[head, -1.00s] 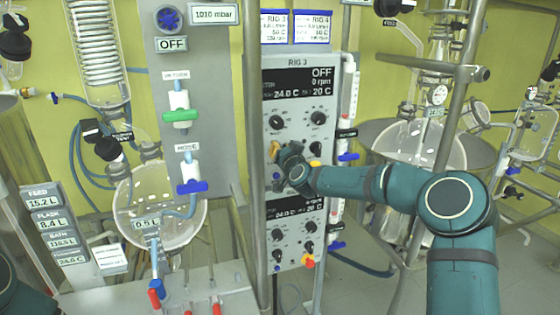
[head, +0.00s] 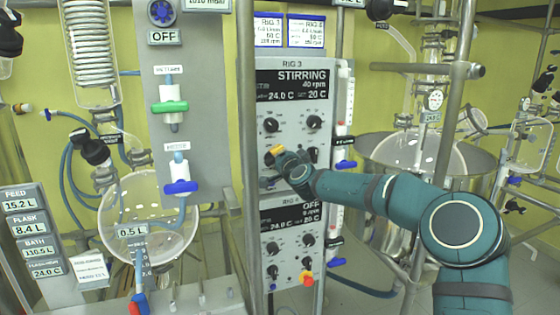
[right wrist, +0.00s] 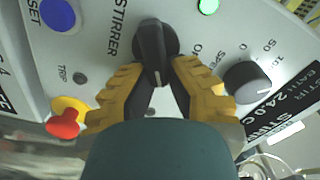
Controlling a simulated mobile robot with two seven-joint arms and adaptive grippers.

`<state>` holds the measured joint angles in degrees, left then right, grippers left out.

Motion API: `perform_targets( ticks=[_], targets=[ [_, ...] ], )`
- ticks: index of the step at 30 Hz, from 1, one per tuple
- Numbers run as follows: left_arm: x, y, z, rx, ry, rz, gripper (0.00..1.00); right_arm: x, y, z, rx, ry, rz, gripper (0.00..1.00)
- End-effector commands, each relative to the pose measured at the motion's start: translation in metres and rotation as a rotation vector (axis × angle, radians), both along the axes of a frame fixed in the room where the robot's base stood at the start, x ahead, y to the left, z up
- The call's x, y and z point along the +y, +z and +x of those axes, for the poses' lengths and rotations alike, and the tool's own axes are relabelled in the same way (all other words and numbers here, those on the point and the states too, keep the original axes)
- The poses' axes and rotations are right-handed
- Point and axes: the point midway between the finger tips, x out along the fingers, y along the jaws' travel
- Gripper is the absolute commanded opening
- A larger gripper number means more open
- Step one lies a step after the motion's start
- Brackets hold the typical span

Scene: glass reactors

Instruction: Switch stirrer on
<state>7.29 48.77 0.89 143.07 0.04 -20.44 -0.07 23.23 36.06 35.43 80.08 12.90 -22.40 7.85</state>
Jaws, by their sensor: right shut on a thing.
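The RIG 3 control panel (head: 290,95) stands upright in the middle of the head view. Its upper display (head: 292,85) reads STIRRING, 40 rpm. My right gripper (head: 274,158) is at the lower left of this panel and hides the knob there. In the right wrist view, the black stirrer knob (right wrist: 153,50) sits between the yellow fingers of my right gripper (right wrist: 155,72), which is shut on it. A green lamp (right wrist: 208,6) is lit beside it. My left gripper is not in view.
A second panel (head: 290,240) below reads OFF. A red and yellow button (right wrist: 64,120), a blue RESET button (right wrist: 57,14) and a speed knob (right wrist: 247,82) are close to the right gripper. A metal post (head: 247,200) stands just left of the panels.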

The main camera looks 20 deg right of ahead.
Motion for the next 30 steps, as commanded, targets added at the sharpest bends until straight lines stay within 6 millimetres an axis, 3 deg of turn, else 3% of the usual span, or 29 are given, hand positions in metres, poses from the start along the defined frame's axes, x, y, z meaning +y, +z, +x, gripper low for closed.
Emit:
perform_targets(
  ticks=[15, 16, 18, 30],
  targets=[
    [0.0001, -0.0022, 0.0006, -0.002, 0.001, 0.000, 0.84, 0.0063, -0.0018, 0.0002, 0.005, 0.012, 0.022, 0.00],
    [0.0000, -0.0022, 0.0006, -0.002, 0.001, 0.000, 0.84, 0.0063, -0.0018, 0.0002, 0.005, 0.012, 0.022, 0.24],
    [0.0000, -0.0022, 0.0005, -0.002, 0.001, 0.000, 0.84, 0.0063, -0.0017, 0.0002, 0.005, 0.012, 0.022, 0.47],
    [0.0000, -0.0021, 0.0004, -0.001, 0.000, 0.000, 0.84, 0.0017, -0.0003, -0.0036, 0.002, 0.004, 0.019, 0.47]
  ],
)
